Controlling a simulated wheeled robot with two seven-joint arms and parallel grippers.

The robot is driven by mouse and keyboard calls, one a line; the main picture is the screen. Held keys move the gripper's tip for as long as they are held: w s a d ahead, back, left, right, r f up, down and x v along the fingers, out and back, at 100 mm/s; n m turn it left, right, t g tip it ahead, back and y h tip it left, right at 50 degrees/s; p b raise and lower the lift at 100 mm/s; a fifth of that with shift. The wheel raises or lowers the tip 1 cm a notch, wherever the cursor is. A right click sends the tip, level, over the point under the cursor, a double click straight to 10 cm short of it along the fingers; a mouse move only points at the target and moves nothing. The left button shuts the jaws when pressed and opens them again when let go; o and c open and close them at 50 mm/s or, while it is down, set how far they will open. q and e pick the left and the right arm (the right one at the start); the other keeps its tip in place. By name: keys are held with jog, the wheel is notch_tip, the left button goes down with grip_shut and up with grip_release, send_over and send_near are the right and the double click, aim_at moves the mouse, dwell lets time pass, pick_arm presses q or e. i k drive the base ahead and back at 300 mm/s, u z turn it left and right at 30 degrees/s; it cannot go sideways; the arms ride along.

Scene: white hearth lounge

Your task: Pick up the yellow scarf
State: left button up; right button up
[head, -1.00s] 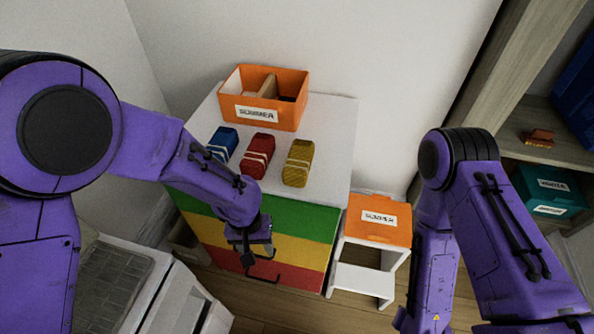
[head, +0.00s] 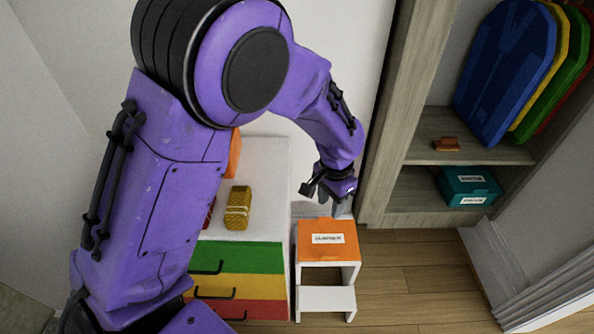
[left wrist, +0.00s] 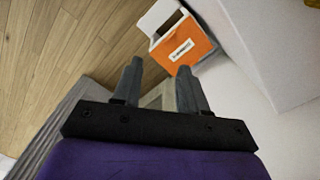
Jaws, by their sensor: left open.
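The yellow scarf (head: 237,208) lies folded, with a pale band, on the white top of the chest of drawers (head: 262,170). A small yellow patch at the top right corner of the left wrist view (left wrist: 314,4) may be part of it. My left gripper (head: 332,200) is open and empty, to the right of the scarf and apart from it, near the orange-topped stool. Its two fingers (left wrist: 160,78) show spread with nothing between them in the left wrist view. My right gripper is out of view.
A red folded item (head: 208,214) and an orange bin (head: 235,152) are mostly hidden behind my left arm. A white stool with an orange labelled top (head: 327,254) stands right of the chest. Wooden shelves (head: 420,160) hold a teal box (head: 468,186). Floor at right is clear.

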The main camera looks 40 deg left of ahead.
aim_at(238, 208)
jog(key=z, duration=0.45)
jog(key=i, duration=1)
jog(key=u, duration=2.3)
